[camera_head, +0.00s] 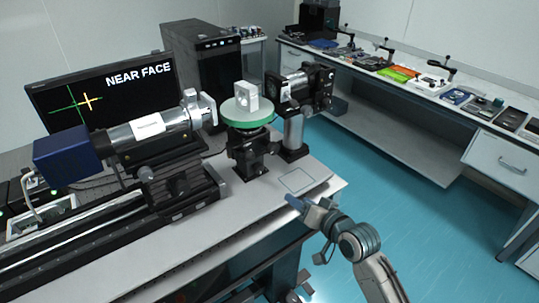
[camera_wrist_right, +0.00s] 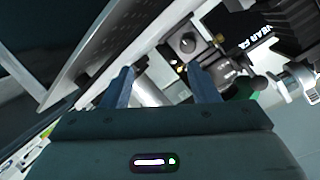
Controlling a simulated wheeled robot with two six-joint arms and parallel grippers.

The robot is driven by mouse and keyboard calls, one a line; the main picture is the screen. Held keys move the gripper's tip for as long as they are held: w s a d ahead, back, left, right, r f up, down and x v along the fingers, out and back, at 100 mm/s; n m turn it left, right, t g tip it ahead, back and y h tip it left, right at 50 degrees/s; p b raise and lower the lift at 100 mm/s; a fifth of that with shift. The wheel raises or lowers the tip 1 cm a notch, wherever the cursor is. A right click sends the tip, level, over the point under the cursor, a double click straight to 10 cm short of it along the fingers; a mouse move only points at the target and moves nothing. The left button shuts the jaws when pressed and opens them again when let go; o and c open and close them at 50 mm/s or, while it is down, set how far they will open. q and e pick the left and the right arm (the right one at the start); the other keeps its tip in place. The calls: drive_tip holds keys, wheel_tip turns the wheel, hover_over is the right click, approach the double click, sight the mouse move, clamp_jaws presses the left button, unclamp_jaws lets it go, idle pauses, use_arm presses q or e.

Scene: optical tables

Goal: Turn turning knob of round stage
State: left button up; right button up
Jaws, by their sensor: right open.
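The round stage (camera_head: 247,112) has a pale round top and a green rim, and stands on a black mount on the optical table. A clear block (camera_head: 247,93) sits on top of it. A small dark knob (camera_head: 272,147) shows on the mount's right side, below the green rim; I cannot tell for sure that it is the turning knob. My right gripper (camera_head: 295,203) is near the table's front right edge, in front of the stage and apart from it. In the wrist view its blue fingers (camera_wrist_right: 160,88) are open, with a silver post behind the gap. My left gripper is not in view.
A black optic mount (camera_head: 305,88) on a silver post (camera_head: 293,130) stands right of the stage. A silver tube with a blue end (camera_head: 68,157) lies to the left. A monitor (camera_head: 100,90) reads "NEAR FACE". A bare plate (camera_head: 298,180) lies near my right gripper.

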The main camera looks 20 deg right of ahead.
sight(275, 151)
wheel_tip(275, 151, up, 9)
drive_tip(key=w+m+t+y, duration=0.1)
drive_tip(key=w+t+y, duration=0.1)
drive_tip(key=t, duration=0.1)
drive_tip(key=p+x, duration=0.1)
drive_tip(key=x, duration=0.4)
drive_tip(key=p+x, duration=0.1)
drive_tip(key=x, duration=0.5)
drive_tip(key=shift+a+f, duration=0.15)
drive_tip(key=shift+a, duration=0.1)
drive_tip(key=shift+s, duration=0.1)
drive_tip(key=c, duration=1)
drive_tip(key=shift+f+n+b, duration=0.2)
drive_tip(key=shift+n+b, duration=0.6)
drive_tip(key=shift+b, duration=0.2)
drive_tip(key=shift+n+b, duration=0.3)
drive_tip(key=shift+n, duration=0.2)
drive_tip(key=shift+r+n, duration=0.15)
drive_tip(key=shift+n, duration=0.25)
